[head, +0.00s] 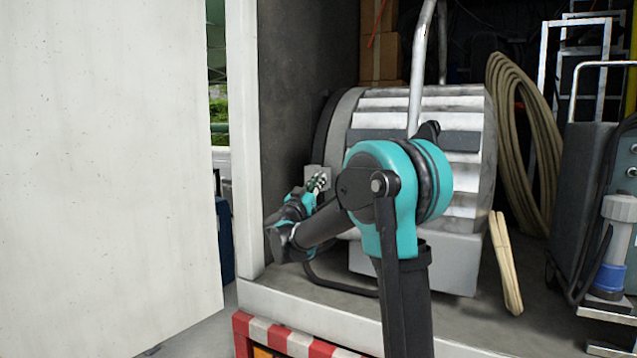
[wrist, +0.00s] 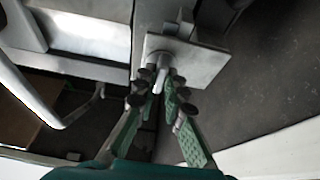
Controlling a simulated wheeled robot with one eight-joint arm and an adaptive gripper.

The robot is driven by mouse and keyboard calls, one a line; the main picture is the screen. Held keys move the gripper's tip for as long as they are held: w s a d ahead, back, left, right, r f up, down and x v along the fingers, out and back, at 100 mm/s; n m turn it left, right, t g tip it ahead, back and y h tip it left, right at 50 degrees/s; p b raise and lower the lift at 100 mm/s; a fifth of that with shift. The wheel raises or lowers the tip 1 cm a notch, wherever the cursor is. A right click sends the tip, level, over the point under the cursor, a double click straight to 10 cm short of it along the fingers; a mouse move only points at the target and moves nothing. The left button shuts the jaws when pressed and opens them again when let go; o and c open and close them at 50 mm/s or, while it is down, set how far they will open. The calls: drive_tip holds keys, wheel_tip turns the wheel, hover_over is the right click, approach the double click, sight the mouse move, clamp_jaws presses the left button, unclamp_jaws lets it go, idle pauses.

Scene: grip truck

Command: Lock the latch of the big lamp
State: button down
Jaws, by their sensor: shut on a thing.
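The big lamp (head: 465,120) is a large grey ribbed drum inside the truck, partly hidden behind my arm. Its latch is a small metal plate (head: 313,176) with a short pin on the drum's left side. In the wrist view the latch plate (wrist: 205,60) is at the top centre, with the rounded metal pin (wrist: 160,76) projecting from it. My gripper (head: 319,182) is at the latch. In the wrist view the green-padded fingers (wrist: 167,92) are shut on the latch pin, one on each side. The exact contact is partly hidden by the dark fingertips.
A white truck door (head: 110,150) stands open at the left. A coiled hose (head: 525,125) hangs behind the lamp at the right, and wooden sticks (head: 506,265) lean in front of it. A dark equipment cart (head: 590,170) stands at the far right. The truck floor edge (head: 300,305) runs below.

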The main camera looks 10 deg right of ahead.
drive_tip(key=shift+m, duration=0.3)
drive_tip(key=c, duration=1.6)
unclamp_jaws()
drive_tip(key=v, duration=1.2)
drive_tip(key=shift+w+a, duration=0.1)
